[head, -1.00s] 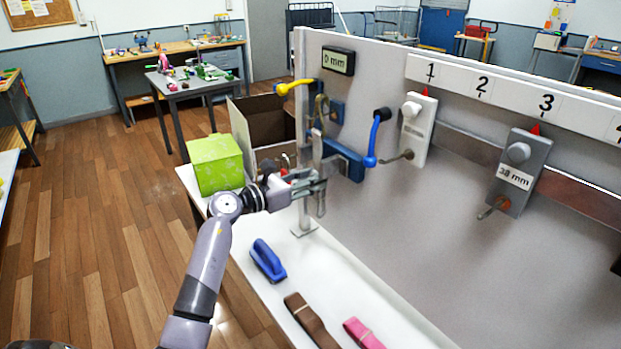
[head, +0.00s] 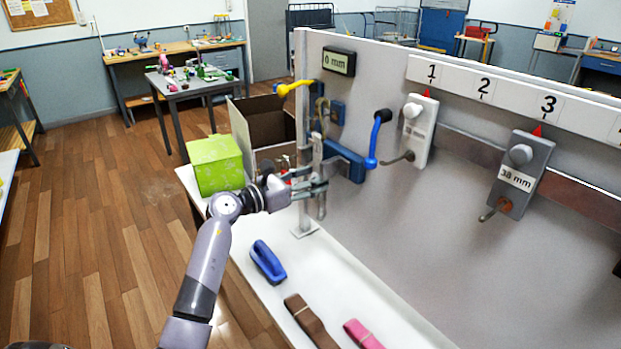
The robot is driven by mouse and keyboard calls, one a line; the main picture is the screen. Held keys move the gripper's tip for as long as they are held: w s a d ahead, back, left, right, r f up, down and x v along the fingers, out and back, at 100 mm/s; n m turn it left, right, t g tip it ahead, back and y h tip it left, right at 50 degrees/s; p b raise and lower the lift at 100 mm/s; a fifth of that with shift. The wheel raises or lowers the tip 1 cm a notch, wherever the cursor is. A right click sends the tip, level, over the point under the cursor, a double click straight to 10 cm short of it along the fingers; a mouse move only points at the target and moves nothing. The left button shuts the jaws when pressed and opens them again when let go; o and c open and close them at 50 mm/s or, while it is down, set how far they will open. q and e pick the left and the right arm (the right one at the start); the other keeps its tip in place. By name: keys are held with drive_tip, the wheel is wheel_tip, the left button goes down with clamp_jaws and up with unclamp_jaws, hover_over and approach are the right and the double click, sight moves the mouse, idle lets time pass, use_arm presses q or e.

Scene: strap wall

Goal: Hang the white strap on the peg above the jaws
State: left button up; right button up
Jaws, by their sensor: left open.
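My left gripper (head: 322,181) is open beside a grey upright post (head: 304,210) in front of the wall panel. I cannot make out anything between its fingers. A blue block (head: 346,163), probably part of the jaws, is on the panel just behind the fingertips. Above it is a small blue plate (head: 338,112), with an olive-brown loop (head: 321,108) to its left. Which part is the peg I cannot tell. I cannot pick out a white strap. A brown strap (head: 311,322) and a pink strap (head: 362,334) lie on the white bench. My right gripper is out of view.
A yellow-handled lever (head: 292,88) and a blue lever (head: 375,138) stick out from the panel. A display (head: 339,61) reads 0 mm. Numbered hooks are to the right.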

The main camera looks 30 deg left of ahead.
use_arm(q)
drive_tip(key=shift+d+f, duration=0.15)
drive_tip(key=shift+d, duration=0.05)
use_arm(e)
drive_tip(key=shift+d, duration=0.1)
use_arm(q)
drive_tip(key=v, duration=1.2)
drive_tip(key=shift+a, duration=0.2)
